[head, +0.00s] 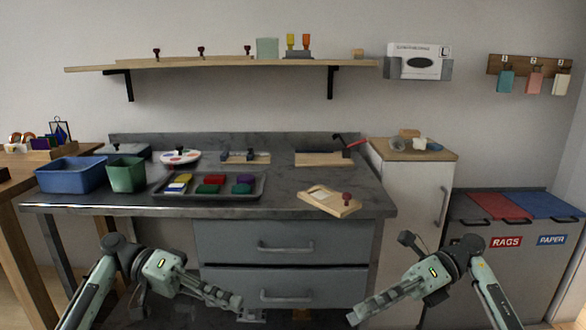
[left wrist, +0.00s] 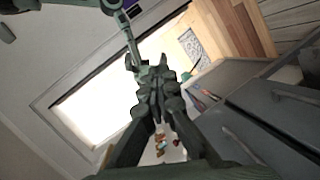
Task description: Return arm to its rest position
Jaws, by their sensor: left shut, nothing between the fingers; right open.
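My left gripper (head: 232,302) is low in front of the workbench, left of the drawers' middle, and points to the right. It is shut with nothing held. In the left wrist view its dark fingers (left wrist: 152,78) meet, with no object between them. My right gripper (head: 357,316) is low at the right, in front of the drawer unit, and points left. It is open and empty. Both grippers are below the bench top and apart from each other.
The grey workbench (head: 285,185) holds a blue bin (head: 72,176), a green bin (head: 127,177), a tray of coloured blocks (head: 163,197) and a wooden board (head: 317,203). Drawers (head: 240,237) are below. A white cabinet (head: 410,195) and sorting bins (head: 480,265) stand right.

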